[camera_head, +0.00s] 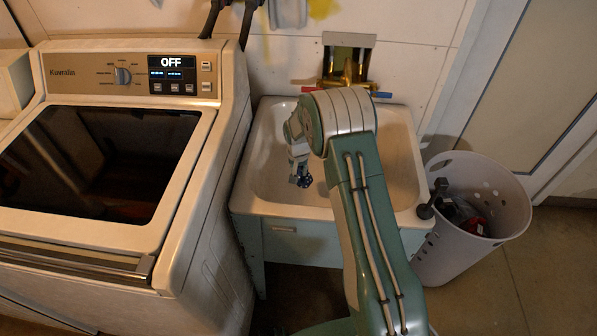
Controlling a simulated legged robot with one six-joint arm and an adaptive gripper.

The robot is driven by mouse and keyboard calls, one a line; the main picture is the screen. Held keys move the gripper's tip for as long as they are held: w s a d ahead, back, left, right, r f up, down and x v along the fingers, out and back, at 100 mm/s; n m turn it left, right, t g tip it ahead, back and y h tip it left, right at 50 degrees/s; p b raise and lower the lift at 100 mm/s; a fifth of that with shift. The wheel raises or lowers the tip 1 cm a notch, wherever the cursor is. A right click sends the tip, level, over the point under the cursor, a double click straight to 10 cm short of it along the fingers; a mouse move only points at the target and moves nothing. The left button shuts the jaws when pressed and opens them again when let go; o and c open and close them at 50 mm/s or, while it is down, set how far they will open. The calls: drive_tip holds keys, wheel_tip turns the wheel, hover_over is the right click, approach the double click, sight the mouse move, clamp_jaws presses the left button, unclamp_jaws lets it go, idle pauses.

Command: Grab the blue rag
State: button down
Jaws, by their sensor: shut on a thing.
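The blue rag (306,182) shows as a small dark blue patch at the tips of my gripper (299,178), inside the utility sink (272,204). My gripper points down into the left part of the basin and is shut on the rag. Most of the rag is hidden by the fingers, and its full shape is too small to tell. I cannot tell whether the rag touches the basin floor. My green arm reaches over the front rim and hides the right middle of the sink.
A washing machine (105,225) with a dark lid stands close on the left. A brass faucet (345,75) is on the wall behind the sink. A white perforated basket (455,255) with dark and red items stands at the right. Open floor lies farther right.

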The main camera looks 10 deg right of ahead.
sight(299, 169)
drive_tip(key=shift+r, duration=1.85)
drive_tip(key=shift+r, duration=2)
drive_tip(key=shift+r, duration=2)
wheel_tip(299, 169, up, 4)
drive_tip(key=shift+f, duration=0.25)
